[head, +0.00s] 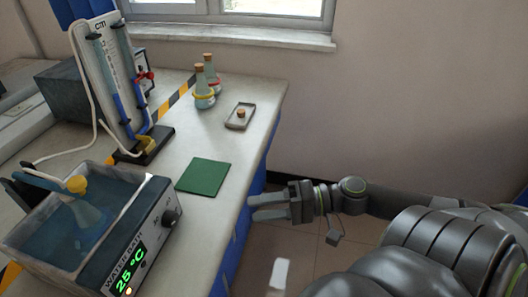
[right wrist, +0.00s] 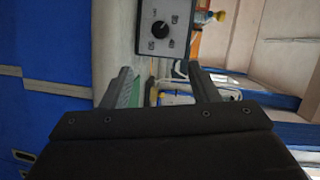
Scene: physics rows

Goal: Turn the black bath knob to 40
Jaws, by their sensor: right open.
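The water bath (head: 20,243) stands at the near left of the bench. Its dark front panel has a black knob (head: 171,218) and a green display (head: 131,270) reading 25 °C. My left gripper is not in view.
A green mat (head: 203,176) lies behind the knob. Two corked flasks (head: 205,92), a small tray (head: 233,123) and a stand with tubes (head: 145,148) are farther back. The floor beside the bench is mostly clear.

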